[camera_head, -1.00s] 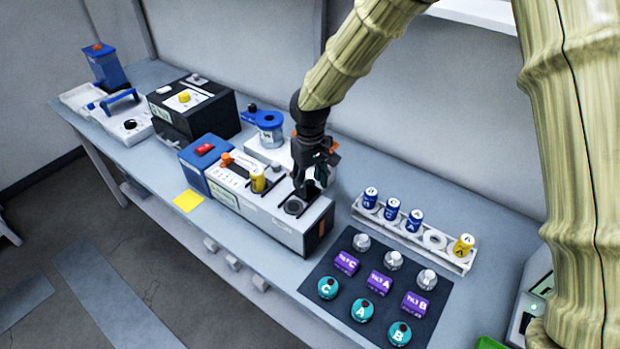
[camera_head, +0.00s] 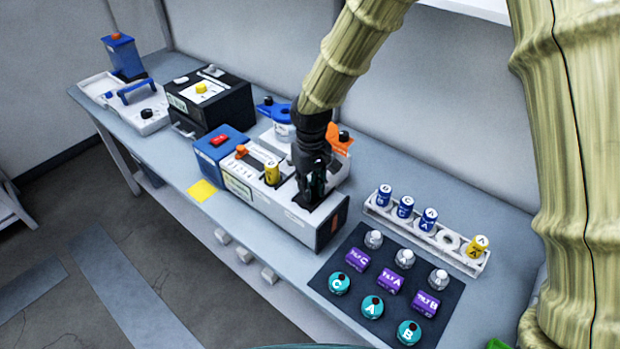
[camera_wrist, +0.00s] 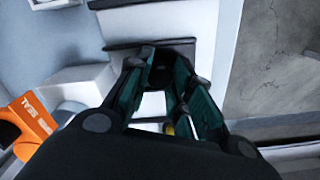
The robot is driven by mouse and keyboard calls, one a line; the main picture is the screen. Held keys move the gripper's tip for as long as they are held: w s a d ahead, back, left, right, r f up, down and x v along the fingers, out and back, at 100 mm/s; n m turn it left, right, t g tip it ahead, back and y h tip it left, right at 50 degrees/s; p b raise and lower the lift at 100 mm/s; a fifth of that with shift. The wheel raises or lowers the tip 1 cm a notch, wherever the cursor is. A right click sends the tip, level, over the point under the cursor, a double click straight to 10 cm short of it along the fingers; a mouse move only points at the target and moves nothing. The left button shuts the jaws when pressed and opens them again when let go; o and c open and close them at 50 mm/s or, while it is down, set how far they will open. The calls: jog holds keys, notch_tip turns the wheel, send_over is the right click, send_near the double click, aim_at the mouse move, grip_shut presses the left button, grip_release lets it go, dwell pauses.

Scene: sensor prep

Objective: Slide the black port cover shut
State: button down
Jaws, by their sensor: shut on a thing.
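The black port cover (camera_head: 325,206) lies on the right-hand end of the white-topped analyser box (camera_head: 295,211). It is a flat dark plate, largely hidden by my gripper. My gripper (camera_head: 311,202) points down over it. In the wrist view, the teal-padded fingers (camera_wrist: 162,72) are closed around the cover's small dark knob, and part of the cover plate (camera_wrist: 189,50) shows beside them. The round port opening does not show; I cannot tell whether the plate covers it fully.
An orange-handled item (camera_head: 339,140) stands close behind my gripper. A white rack (camera_head: 377,211) of blue and yellow vials lies to the right. A dark mat (camera_head: 349,243) with caps, purple blocks and teal jars lies in front of it. A yellow note (camera_head: 202,190) lies at left.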

jog(key=shift+s+a, duration=0.1)
jog(key=c, duration=1.3)
grip_release()
jog(key=shift+s, duration=0.1)
jog(key=shift+c, duration=0.2)
jog(key=shift+o, duration=0.7)
jog(key=shift+s+a+r, duration=0.1)
jog(key=shift+r, duration=0.4)
notch_tip(320, 180, up, 11)
